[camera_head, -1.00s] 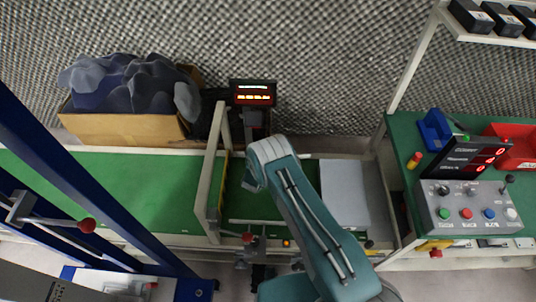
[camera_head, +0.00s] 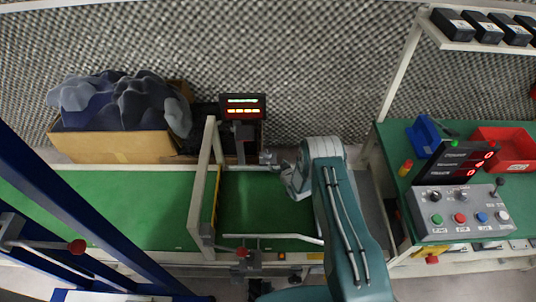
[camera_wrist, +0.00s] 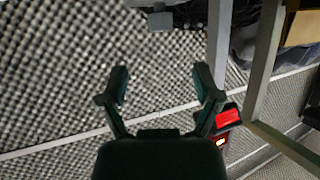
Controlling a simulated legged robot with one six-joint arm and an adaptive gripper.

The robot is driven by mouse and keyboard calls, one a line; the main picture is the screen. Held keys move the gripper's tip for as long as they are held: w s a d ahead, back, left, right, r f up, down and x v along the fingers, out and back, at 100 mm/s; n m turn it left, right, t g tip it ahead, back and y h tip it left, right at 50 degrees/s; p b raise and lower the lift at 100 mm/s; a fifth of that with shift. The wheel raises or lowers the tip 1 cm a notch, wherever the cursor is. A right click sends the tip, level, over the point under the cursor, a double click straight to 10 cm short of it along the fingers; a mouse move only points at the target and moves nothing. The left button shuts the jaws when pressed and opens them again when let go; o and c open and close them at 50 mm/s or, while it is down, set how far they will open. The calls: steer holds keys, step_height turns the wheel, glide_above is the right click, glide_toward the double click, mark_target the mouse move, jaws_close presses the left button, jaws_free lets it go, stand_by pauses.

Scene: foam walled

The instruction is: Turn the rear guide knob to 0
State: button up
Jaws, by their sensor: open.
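I cannot clearly make out the rear guide knob in either view. A small grey fitting (camera_head: 268,158) shows at the rear edge of the green conveyor (camera_head: 255,200), just left of my wrist; I cannot tell whether it is the knob or part of my gripper. A red-ended knob (camera_head: 242,252) is at the conveyor's front edge. A dark display (camera_head: 243,106) with lit rows stands behind the conveyor; its digits are too small to read. In the wrist view my gripper (camera_wrist: 161,82) is open, with nothing between its fingers and grey textured foam wall behind.
A pale upright frame (camera_head: 206,180) crosses the conveyor left of my arm. A cardboard box (camera_head: 110,145) of dark cloth stands behind at left. A button panel (camera_head: 462,210) and red tray (camera_head: 505,148) are at right. A blue post (camera_head: 85,220) slants at front left.

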mark_target(269, 155)
steer(key=shift+x, duration=5.35)
jaws_close()
